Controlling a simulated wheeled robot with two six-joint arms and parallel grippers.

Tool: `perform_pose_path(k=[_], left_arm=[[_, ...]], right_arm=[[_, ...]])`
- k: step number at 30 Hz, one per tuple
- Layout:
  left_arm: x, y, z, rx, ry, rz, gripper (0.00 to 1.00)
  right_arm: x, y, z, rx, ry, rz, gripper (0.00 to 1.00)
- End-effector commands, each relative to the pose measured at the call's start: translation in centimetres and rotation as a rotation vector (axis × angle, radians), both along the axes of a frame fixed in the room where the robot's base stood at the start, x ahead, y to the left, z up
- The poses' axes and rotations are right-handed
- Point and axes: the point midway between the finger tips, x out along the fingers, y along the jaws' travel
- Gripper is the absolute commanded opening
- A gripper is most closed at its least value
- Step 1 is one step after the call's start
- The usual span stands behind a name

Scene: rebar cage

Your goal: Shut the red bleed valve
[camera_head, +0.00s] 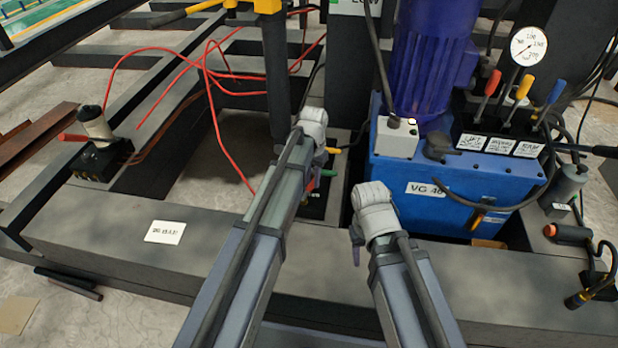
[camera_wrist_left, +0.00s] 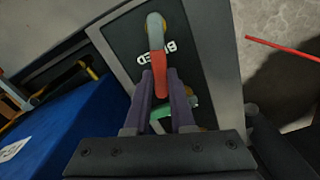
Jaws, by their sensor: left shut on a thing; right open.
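The red bleed valve lever (camera_wrist_left: 161,78) shows in the left wrist view, a bent grey rod with a red grip, on a dark plate (camera_wrist_left: 205,60) marked "BLEED". My left gripper (camera_wrist_left: 161,82) is shut on the red grip, a purple finger on each side. In the head view my left gripper (camera_head: 318,165) is down beside the blue tank, and only a small red bit of the lever (camera_head: 311,184) shows past it. My right gripper (camera_head: 357,242) is open, mostly hidden by its own wrist, over the front beam.
A blue power unit (camera_head: 390,165) marked "VG 46" stands just right of my left gripper, with a gauge (camera_head: 529,46) and red, yellow and blue levers. A green handle (camera_wrist_left: 160,113) is close under my left fingers. Red hoses (camera_head: 215,110) cross the left.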

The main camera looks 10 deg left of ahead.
Motion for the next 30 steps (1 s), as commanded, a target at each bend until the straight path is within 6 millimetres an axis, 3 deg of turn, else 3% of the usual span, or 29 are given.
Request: perform_pose_path(k=[30], left_arm=[[-3.8, -3.5, 0.0, -0.001, 0.000, -0.948, 0.00]], right_arm=[[0.0, 0.0, 0.0, 0.000, 0.000, 0.000, 0.50]])
